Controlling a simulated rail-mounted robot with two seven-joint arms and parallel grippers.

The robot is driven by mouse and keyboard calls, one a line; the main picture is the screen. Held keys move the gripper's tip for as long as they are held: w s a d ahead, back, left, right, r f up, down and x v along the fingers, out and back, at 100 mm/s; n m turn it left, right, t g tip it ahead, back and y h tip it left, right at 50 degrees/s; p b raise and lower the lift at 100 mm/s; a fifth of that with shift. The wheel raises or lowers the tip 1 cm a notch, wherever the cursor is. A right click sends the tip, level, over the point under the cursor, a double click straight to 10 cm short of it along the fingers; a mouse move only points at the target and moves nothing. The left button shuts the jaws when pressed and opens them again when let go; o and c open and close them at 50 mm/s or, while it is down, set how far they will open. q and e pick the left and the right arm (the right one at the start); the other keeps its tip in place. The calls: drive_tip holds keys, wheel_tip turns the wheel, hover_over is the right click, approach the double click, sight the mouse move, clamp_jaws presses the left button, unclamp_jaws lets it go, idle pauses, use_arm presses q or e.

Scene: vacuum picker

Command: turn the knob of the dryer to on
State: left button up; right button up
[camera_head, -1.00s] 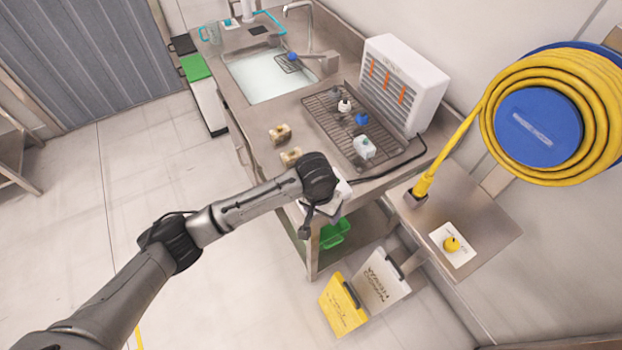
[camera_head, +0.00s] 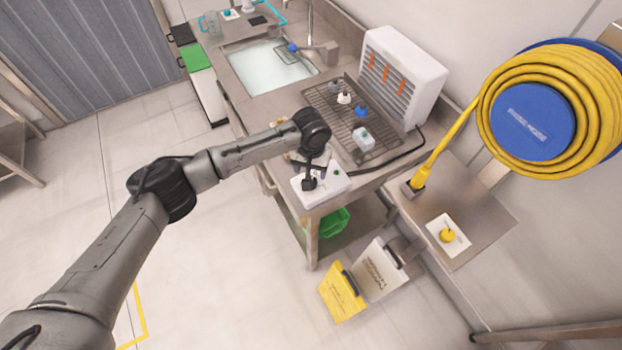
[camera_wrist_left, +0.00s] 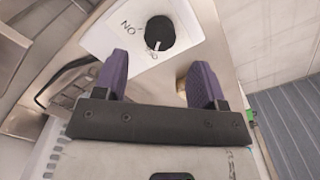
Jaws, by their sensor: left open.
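The dryer (camera_head: 402,75) is a white upright box with orange bars, at the back right of the counter in the head view. A white control box (camera_head: 333,186) sits at the counter's front corner. The left wrist view shows its white panel (camera_wrist_left: 98,38) with a round black knob (camera_wrist_left: 160,33). The knob's white mark points down in the picture, towards a partly readable label; another label, reading "NO" in this view, is left of it. My left gripper's purple fingers (camera_wrist_left: 160,75) are open and empty, just short of the knob. The wrist hides them largely in the head view.
A wire rack (camera_head: 335,115) with several small bottles stands in front of the dryer. A black cable (camera_head: 395,160) runs along the counter edge. The sink (camera_head: 268,70) is behind left. A yellow hose reel (camera_head: 540,115) hangs at the right.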

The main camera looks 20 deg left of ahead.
use_arm(q)
drive_tip(key=shift+f, duration=2.85)
drive_tip(key=c, duration=0.9)
